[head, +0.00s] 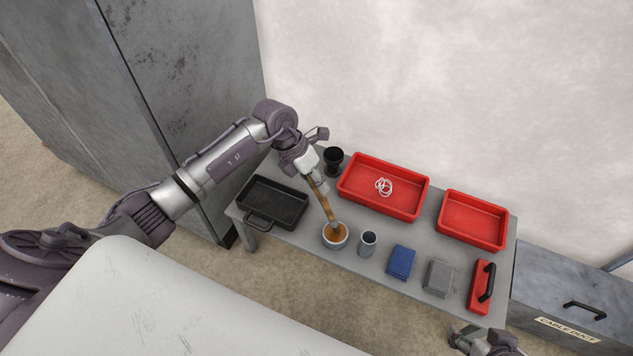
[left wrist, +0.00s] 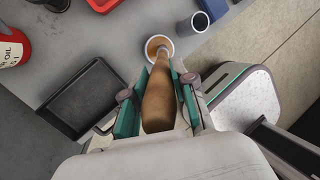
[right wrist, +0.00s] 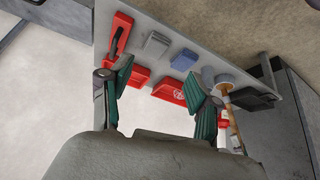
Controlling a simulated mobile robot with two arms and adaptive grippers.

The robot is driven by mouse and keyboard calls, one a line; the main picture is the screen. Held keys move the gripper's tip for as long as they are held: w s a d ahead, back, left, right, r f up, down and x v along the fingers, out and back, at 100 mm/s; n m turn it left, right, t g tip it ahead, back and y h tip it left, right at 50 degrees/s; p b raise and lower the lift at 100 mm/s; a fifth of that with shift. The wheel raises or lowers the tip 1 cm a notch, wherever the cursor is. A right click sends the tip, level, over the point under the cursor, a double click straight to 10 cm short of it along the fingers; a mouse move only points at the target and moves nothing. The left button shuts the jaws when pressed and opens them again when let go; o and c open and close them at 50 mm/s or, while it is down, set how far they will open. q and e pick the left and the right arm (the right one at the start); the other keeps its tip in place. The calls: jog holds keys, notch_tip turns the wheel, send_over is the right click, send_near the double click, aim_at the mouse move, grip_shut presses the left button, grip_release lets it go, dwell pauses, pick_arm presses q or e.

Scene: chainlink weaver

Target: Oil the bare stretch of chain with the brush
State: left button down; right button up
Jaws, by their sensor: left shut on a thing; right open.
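My left gripper (head: 312,172) is shut on the wooden handle of the brush (head: 323,197), above the table. In the left wrist view the handle (left wrist: 158,100) lies between the fingers (left wrist: 157,88). The brush points down and its lower end is at a small white bowl (head: 335,236) of amber liquid; the bristles are hard to make out. My right gripper (head: 488,342) is at the lower right of the head view. It is open and empty in the right wrist view (right wrist: 155,80). I cannot make out a bare stretch of chain.
A cabinet stands left.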

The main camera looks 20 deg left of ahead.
pick_arm(q)
jog(key=shift+r+p, duration=0.6)
jog(key=shift+r, duration=0.2)
pick_arm(e)
jog(key=shift+s+d+g, duration=0.65)
jog(key=shift+s+g, duration=0.75)
jog(key=shift+s, duration=0.95)
pick_arm(q)
notch_tip(320, 180, up, 2)
jog(key=shift+r+p, duration=0.2)
jog(key=shift+p, duration=0.8)
jog(key=shift+r+p, duration=0.3)
jog(key=shift+r, duration=0.05)
jog(key=shift+r+p, duration=0.55)
jog(key=shift+r, duration=0.15)
pick_arm(e)
jog(key=x, duration=0.7)
jog(key=shift+f+h, duration=0.3)
jog(key=shift+s, duration=0.1)
